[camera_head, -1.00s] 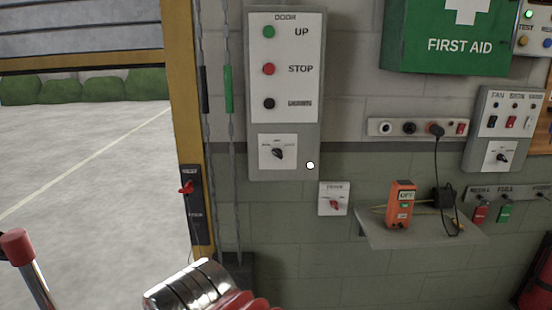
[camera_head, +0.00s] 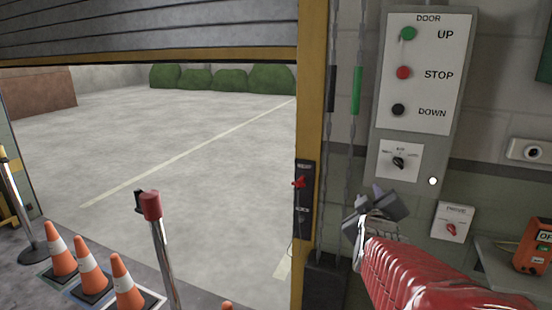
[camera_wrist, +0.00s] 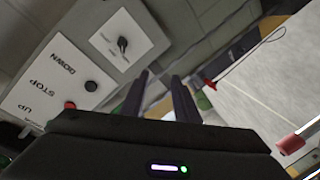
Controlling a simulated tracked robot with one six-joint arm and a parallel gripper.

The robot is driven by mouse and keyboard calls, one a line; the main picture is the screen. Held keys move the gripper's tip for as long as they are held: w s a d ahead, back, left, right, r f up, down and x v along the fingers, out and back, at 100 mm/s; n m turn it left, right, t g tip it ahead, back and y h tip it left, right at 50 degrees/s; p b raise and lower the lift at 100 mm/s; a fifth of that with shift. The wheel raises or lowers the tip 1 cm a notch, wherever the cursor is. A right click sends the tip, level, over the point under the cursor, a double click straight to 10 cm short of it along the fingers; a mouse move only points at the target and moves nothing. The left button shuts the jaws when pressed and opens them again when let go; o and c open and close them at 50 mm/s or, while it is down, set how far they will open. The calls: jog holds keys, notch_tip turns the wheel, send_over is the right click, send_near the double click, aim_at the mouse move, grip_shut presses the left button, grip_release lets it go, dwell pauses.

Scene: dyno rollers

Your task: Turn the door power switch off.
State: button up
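A red-handled switch (camera_head: 299,184) sits on a black plate on the yellow door post; its small labels are too blurred to read. It also shows in the wrist view (camera_wrist: 210,85), right of the fingers. A grey DOOR panel (camera_head: 371,186) carries UP, STOP and DOWN buttons and a black rotary knob (camera_head: 399,163). The knob also shows in the wrist view (camera_wrist: 123,43). A red rotary switch (camera_head: 450,229) is on a small white plate below right. My gripper (camera_head: 385,205) is in front of the wall, below the knob in the picture. Its fingers are apart and empty.
The rolling door (camera_head: 150,25) is raised, with open yard beyond. Several orange cones (camera_head: 88,265) and a red-topped post (camera_head: 152,206) stand at left. Cords hang between door post and panel. A shelf with an orange device (camera_head: 533,247) is at right.

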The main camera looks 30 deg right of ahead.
jog(key=s+d+r+h, duration=0.2)
jog(key=s+d+h, duration=0.1)
jog(key=d, duration=0.3)
jog(key=shift+r, duration=0.2)
jog(key=shift+d, duration=0.15)
